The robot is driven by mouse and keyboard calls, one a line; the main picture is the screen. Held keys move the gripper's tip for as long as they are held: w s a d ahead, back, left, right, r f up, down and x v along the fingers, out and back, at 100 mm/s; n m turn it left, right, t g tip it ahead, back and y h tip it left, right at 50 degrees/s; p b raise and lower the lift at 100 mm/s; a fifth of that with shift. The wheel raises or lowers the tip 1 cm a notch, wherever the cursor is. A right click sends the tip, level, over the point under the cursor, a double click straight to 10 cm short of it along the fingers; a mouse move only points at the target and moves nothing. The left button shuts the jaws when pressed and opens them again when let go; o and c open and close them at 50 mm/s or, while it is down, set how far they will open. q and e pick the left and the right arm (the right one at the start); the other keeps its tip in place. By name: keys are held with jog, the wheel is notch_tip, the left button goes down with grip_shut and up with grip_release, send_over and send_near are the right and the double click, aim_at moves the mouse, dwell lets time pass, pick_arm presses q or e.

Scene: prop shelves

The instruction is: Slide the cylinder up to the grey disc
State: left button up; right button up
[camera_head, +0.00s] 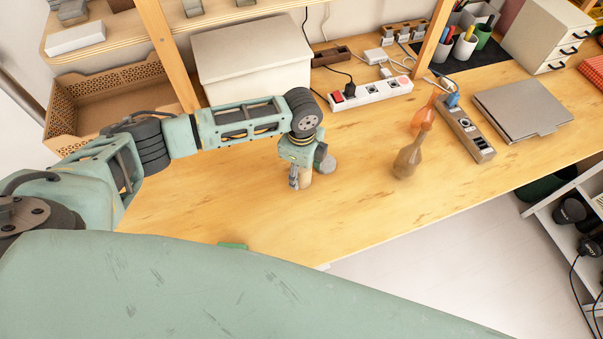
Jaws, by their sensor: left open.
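My left gripper (297,178) points down over the wooden desk, near its middle, and is open. A small beige upright piece (305,182), which looks like the cylinder, shows right beside the gripper's fingers. The gripper hides part of it, and I cannot tell whether they touch. I cannot make out the grey disc for certain; a rounded grey shape (328,164) at the gripper's right side may be part of my wrist. My right gripper is not in view.
Power strips (371,92) (466,130) and a grey laptop (522,108) lie beyond. A white box (252,62) stands behind. A green item (232,245) lies at the front edge.

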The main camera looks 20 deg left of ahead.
pick_arm(q)
jog(key=shift+r, duration=2.75)
